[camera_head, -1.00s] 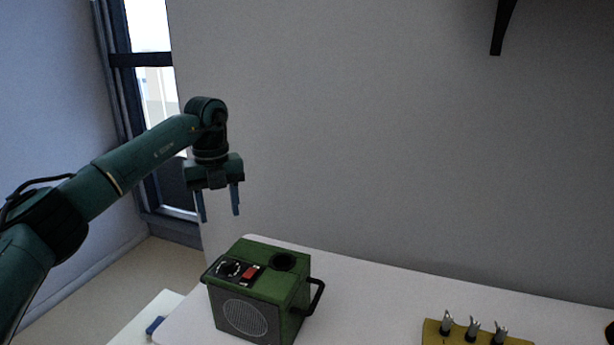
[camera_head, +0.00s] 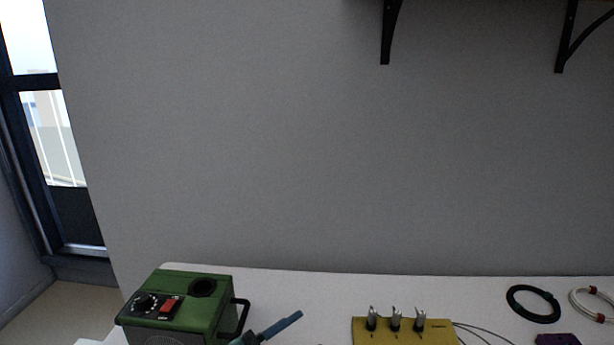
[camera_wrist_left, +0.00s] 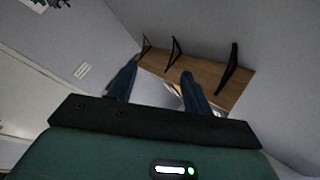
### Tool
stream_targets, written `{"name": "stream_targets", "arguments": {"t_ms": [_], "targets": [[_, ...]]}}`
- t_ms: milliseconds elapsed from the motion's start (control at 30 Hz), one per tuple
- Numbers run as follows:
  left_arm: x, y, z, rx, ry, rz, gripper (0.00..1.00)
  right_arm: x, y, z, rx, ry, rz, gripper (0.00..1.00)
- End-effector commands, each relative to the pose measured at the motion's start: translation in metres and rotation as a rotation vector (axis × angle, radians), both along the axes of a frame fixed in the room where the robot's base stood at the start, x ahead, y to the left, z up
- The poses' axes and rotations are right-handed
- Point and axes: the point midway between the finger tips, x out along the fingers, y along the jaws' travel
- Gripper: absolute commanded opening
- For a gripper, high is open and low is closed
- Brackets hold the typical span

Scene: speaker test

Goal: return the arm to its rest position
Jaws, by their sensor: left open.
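My left gripper (camera_wrist_left: 158,68) shows in the left wrist view with its two blue fingers apart and nothing between them. It points toward a wall with a wooden shelf. In the head view only a blue finger and a bit of teal of my left gripper (camera_head: 278,328) show at the bottom edge, just right of the green speaker box (camera_head: 195,315). The rest of the left arm is out of that picture. Whether the finger touches the box's black handle cannot be told. My right gripper is in neither view.
On the white table (camera_head: 290,290) a yellow board (camera_head: 400,335) with several metal clips stands right of the finger. A black cable ring (camera_head: 533,304), a white cable ring (camera_head: 592,304) and a purple block (camera_head: 557,340) lie at the right. Black shelf brackets (camera_head: 388,35) hang above.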

Motion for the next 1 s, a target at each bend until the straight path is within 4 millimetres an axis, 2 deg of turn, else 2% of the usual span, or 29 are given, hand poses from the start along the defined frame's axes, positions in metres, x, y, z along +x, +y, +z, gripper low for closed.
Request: {"name": "stream_targets", "arguments": {"t_ms": [167, 333, 400, 500, 600, 667, 1000], "targets": [[-0.026, 0.051, -0.059, -0.167, 0.386, 0.365, 0.50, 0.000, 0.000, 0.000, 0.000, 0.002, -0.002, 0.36], [-0.083, 0.099, -0.132, -0.190, 0.783, 0.624, 0.50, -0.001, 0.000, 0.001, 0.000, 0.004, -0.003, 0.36], [-0.110, 0.111, -0.154, -0.183, 0.918, 0.687, 0.50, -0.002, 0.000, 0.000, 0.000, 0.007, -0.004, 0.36], [-0.141, 0.122, -0.175, -0.167, 1.056, 0.739, 0.50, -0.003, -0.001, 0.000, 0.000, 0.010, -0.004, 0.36], [-0.158, 0.127, -0.184, -0.157, 1.128, 0.762, 0.50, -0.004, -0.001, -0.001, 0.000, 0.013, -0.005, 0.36], [-0.163, 0.128, -0.187, -0.153, 1.146, 0.767, 0.50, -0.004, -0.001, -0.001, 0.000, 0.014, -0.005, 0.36], [-0.163, 0.128, -0.188, -0.152, 1.151, 0.766, 0.50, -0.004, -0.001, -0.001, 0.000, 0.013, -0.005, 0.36]]}}
